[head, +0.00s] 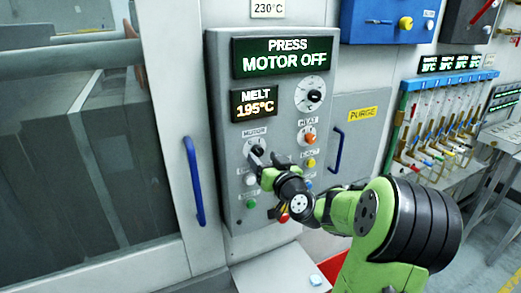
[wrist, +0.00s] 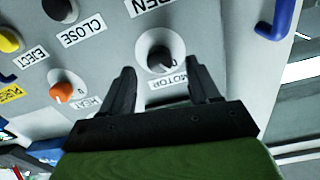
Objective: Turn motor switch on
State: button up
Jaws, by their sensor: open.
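The motor switch (head: 257,147) is a black rotary knob on a pale plate, under the MOTOR label on the grey control panel (head: 222,120). In the wrist view the knob (wrist: 160,55) shows upside down above its label, with a pale pointer mark. My gripper (head: 266,158) is open in front of the panel. In the wrist view its two black fingers (wrist: 161,70) stand on either side of the knob's lower part, with gaps to it. I cannot tell how deep the fingertips reach. The green display (head: 286,55) reads PRESS MOTOR OFF.
An orange HEAT knob (head: 309,138) and a yellow button (head: 311,163) sit right of the motor switch. A second display (head: 256,103) reads MELT 195°C. Blue handles (head: 195,180) flank the panel. A rack of tubes (head: 440,125) stands at the right.

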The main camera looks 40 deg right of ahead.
aim_at(259, 153)
jog(key=x, duration=0.3)
jog(key=shift+w, duration=0.1)
jog(key=shift+c, duration=0.4)
jog(key=c, duration=1)
jog(key=shift+o, duration=0.2)
